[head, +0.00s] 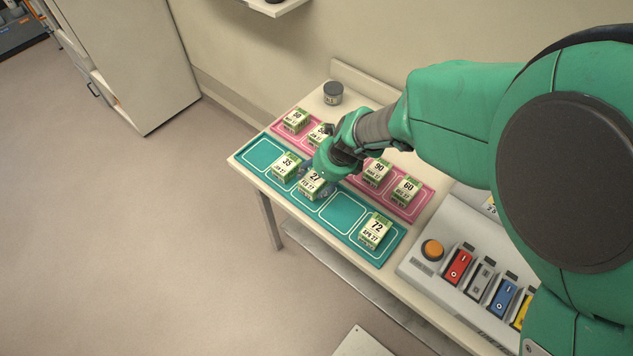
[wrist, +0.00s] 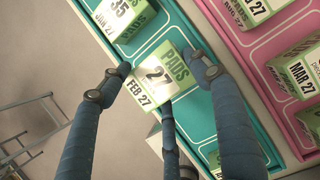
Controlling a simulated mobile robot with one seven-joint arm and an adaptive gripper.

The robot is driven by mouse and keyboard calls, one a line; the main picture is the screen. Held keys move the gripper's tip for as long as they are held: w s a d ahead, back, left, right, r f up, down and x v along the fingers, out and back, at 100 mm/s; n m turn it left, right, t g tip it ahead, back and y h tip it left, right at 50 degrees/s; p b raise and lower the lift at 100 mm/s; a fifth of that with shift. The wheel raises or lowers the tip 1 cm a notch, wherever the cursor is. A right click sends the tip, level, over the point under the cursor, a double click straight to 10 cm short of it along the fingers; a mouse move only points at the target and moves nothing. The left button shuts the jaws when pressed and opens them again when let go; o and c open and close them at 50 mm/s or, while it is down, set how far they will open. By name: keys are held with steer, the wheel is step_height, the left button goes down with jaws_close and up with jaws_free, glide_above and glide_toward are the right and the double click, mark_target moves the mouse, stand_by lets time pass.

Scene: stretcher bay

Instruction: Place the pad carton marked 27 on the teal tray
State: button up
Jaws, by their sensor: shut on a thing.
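In the wrist view the same carton (wrist: 154,78) sits between my fingers. My gripper (head: 322,172) is shut on it, with fingers on opposite sides. Teal tray surface shows around the carton in the wrist view (wrist: 185,112). Whether the carton's base touches the tray is hidden.
Carton 35 (head: 286,167) and carton 72 (head: 375,231) stand on the teal tray, with an empty compartment between 27 and 72. Behind, the pink tray (head: 420,211) holds several cartons, including 90 (head: 376,171) and 60 (head: 405,189). A switch panel (head: 425,262) is at right.

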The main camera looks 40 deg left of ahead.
mark_target(316, 183)
steer(key=shift+w+a, duration=0.1)
steer(key=shift+a, duration=0.05)
steer(key=shift+w+a+f, duration=0.1)
steer(key=shift+w+a, duration=0.05)
steer(key=shift+a, duration=0.05)
steer(key=shift+f+b, duration=0.65)
steer(key=shift+f, duration=1.05)
steer(key=shift+f, duration=0.1)
steer(key=o, duration=1.3)
steer(key=shift+o, duration=0.2)
steer(key=p+v, duration=0.2)
steer(key=v, duration=1)
steer(key=shift+p, duration=0.3)
